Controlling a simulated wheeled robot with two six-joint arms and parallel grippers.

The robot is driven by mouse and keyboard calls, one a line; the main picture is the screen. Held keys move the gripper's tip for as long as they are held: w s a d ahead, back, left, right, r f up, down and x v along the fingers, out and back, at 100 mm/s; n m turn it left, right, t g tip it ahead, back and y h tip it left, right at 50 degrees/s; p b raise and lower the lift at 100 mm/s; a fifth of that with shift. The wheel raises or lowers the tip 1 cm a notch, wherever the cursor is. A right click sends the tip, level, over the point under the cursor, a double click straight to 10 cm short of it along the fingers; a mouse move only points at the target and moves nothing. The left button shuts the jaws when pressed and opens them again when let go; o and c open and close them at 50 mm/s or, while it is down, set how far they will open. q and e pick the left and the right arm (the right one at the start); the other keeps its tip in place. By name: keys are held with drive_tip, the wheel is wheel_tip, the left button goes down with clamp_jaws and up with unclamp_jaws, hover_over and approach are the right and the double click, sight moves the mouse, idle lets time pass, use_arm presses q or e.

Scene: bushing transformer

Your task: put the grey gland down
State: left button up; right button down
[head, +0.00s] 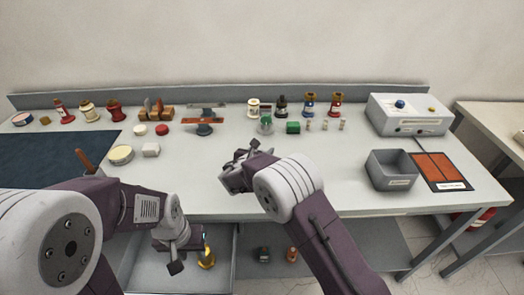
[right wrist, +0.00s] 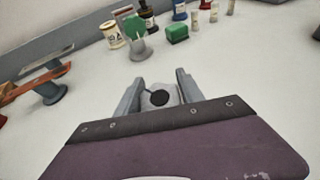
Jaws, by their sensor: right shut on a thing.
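My right gripper (right wrist: 158,92) is shut on the grey gland (right wrist: 160,98), a light grey piece with a round black opening that sits between the two fingers in the right wrist view. In the head view the right gripper (head: 240,166) is over the middle of the bench, and the gland is hard to make out there. The gap between gland and bench top cannot be judged. My left gripper (head: 178,250) is low at the bench's front edge, by an open drawer; its finger opening is unclear.
The bench top (head: 335,190) is clear around the right gripper. Behind it stand a green block (head: 293,127), a stand with an orange bar (head: 204,128) and several bushings. A grey bin (head: 391,170) and an orange panel (head: 440,168) are on the right.

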drive_tip(key=shift+s, duration=0.15)
drive_tip(key=shift+f, duration=0.15)
drive_tip(key=c, duration=0.7)
unclamp_jaws()
drive_tip(key=shift+r, duration=0.25)
drive_tip(key=v, duration=1.2)
drive_tip(key=shift+b, duration=0.3)
